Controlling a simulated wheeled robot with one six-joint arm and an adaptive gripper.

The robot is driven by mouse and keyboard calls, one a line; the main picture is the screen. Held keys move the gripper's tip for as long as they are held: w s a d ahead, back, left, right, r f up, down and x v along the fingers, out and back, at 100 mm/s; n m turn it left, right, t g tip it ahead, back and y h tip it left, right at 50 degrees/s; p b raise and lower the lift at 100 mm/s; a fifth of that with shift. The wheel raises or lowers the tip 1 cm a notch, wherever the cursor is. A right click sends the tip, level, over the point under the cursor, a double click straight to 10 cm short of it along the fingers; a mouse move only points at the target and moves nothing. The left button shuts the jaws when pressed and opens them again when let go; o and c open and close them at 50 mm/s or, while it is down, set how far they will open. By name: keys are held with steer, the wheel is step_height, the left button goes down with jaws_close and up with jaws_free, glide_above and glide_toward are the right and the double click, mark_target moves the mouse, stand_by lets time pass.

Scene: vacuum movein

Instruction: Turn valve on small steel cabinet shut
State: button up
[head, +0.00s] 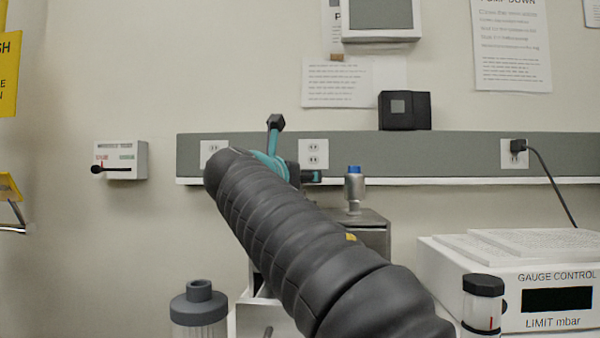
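The small steel cabinet (374,238) stands right of centre, its left and lower parts hidden behind my arm. On its top stands a steel fitting with a blue cap (354,184), upright; I cannot tell for sure whether this is the valve or how far it is turned. My dark ribbed arm crosses the middle of the head view. At its far end my gripper (293,150) shows teal fingers with black tips spread apart, one up and one to the right. It appears empty, left of the fitting and apart from it in the picture. Its base is hidden.
A grey socket rail (455,154) runs along the wall, with a black box (405,110) on it. A wall box with a black lever (121,162) is at left. A gauge control unit (553,280), black-capped jar (482,302) and grey-capped clear container (199,310) stand in front.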

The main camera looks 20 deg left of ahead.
steer(key=shift+m+h, duration=0.4)
steer(key=shift+h, duration=0.2)
steer(key=shift+f, duration=0.1)
steer(key=o, duration=1.2)
steer(key=s, duration=0.4)
steer(key=s+a, duration=0.1)
steer(key=s, duration=0.3)
steer(key=s+a, duration=0.1)
steer(key=s, duration=0.2)
steer(key=shift+s+a, duration=0.15)
steer(key=shift+s, duration=0.25)
